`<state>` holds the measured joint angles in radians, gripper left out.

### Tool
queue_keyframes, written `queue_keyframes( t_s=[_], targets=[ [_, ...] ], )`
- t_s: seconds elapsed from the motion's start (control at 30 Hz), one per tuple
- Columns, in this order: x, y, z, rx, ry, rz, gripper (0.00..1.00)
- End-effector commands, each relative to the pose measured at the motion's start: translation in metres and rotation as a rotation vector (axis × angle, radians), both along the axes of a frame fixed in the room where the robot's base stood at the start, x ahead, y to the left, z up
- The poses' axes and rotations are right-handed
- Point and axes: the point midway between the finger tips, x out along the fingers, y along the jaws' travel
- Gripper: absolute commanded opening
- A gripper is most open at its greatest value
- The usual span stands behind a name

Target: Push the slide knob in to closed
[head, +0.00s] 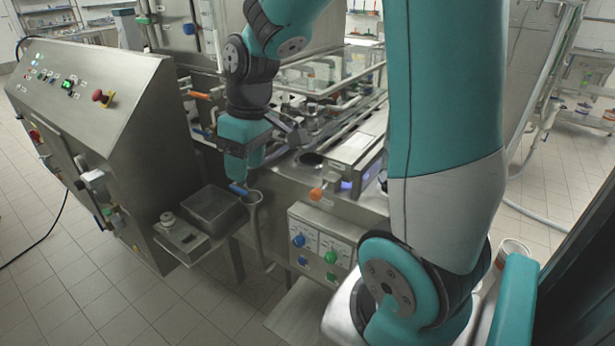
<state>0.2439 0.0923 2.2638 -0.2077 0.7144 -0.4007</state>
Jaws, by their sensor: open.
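My gripper (240,174) points down at the front edge of the steel machine, left of the middle of the head view. Its jaws are open, but the gap between the fingers is hard to make out. A blue knob (238,189) shows just below the gripper, next to a grey spout with a hanging hose (255,215). I cannot tell whether the gripper touches it. An orange knob (317,194) sticks out at the front of a long steel housing, right of the gripper and apart from it. Which knob is the slide knob is not clear from this view.
A steel control cabinet (100,130) with a red button stands on the left. A steel tray (212,208) sits left of the gripper, below it. A panel with blue and green knobs (318,250) is on the machine front. My upper arm hides much of the right.

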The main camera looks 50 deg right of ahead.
Motion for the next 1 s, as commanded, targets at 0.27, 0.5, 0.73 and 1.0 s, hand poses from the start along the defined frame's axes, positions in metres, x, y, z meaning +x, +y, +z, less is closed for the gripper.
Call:
queue_keyframes(
  t_s=[0.27, 0.5, 0.73, 1.0],
  targets=[
    [0.002, -0.178, -0.003, -0.113, 0.097, -0.203, 0.48],
    [-0.004, -0.201, -0.027, -0.126, 0.116, -0.221, 0.48],
    [-0.005, -0.199, -0.075, -0.123, 0.118, -0.22, 0.48],
    [-0.004, -0.198, -0.135, -0.123, 0.117, -0.219, 0.48]
  ],
)
